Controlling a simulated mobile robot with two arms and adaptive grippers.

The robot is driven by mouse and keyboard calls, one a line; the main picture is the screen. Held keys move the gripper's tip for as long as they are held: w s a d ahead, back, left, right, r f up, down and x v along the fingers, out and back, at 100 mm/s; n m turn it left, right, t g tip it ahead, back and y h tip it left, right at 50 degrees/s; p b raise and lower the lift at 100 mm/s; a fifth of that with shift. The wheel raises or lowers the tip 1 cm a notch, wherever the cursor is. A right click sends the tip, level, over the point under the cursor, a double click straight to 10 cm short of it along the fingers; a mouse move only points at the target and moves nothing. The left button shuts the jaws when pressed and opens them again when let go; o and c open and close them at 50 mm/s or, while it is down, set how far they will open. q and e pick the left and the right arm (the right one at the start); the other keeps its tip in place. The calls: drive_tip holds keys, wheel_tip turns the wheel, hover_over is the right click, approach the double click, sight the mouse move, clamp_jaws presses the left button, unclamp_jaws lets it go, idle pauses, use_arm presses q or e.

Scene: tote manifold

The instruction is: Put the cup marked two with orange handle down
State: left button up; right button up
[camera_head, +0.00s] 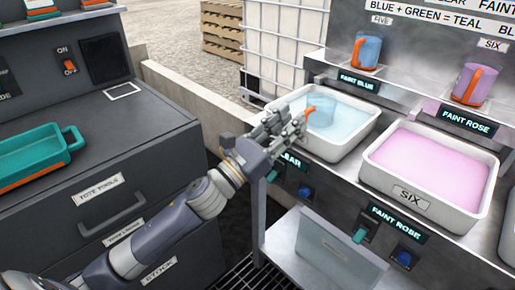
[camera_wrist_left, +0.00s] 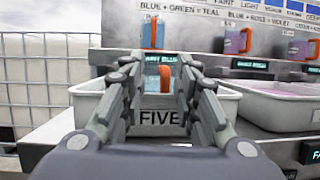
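A translucent pale blue cup (camera_head: 322,119) with an orange handle (camera_head: 310,109) is in the tub of faint blue liquid (camera_head: 368,126). No number on the cup is legible. My left gripper (camera_head: 297,123) reaches over the tub's near left rim, with its fingertips close to the handle. In the left wrist view the orange handle (camera_wrist_left: 165,79) shows between the two spread fingers (camera_wrist_left: 162,72), with a gap on each side. The gripper looks open; contact with the cup is hard to judge. My right gripper is not in view.
Tub six (camera_head: 411,200) with pink liquid stands to the right. A blue cup (camera_head: 367,51) and a violet cup (camera_head: 471,83), both with orange handles, stand on the shelf behind. A teal tray (camera_head: 35,153) lies on the dark cabinet at left. Switches sit below the tubs.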

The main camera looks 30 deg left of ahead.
use_arm(q)
drive_tip(key=b+v, duration=0.2)
drive_tip(key=v, duration=0.8)
drive_tip(key=s+a+f+n+g+y, duration=0.1)
drive_tip(key=a+f+n+g+y, duration=0.1)
drive_tip(key=f+n+y, duration=0.4)
drive_tip(key=a+f+n+g+y, duration=0.2)
drive_tip(key=a+f+n, duration=0.1)
drive_tip(key=f+n, duration=0.65)
drive_tip(key=s+a+f+n+g+y, duration=0.1)
drive_tip(key=a+f+n+g+y, duration=0.15)
drive_tip(key=f+n, duration=0.55)
drive_tip(key=s+d+f+n+g, duration=0.4)
drive_tip(key=s+f+n+g, duration=0.1)
drive_tip(key=s+f+n, duration=0.2)
drive_tip(key=s+d+f+n+g+h, duration=0.1)
drive_tip(key=s+d+f+n+g, duration=0.4)
drive_tip(key=s+f+n, duration=0.3)
drive_tip(key=s, duration=0.4)
drive_tip(key=shift+n, duration=0.35)
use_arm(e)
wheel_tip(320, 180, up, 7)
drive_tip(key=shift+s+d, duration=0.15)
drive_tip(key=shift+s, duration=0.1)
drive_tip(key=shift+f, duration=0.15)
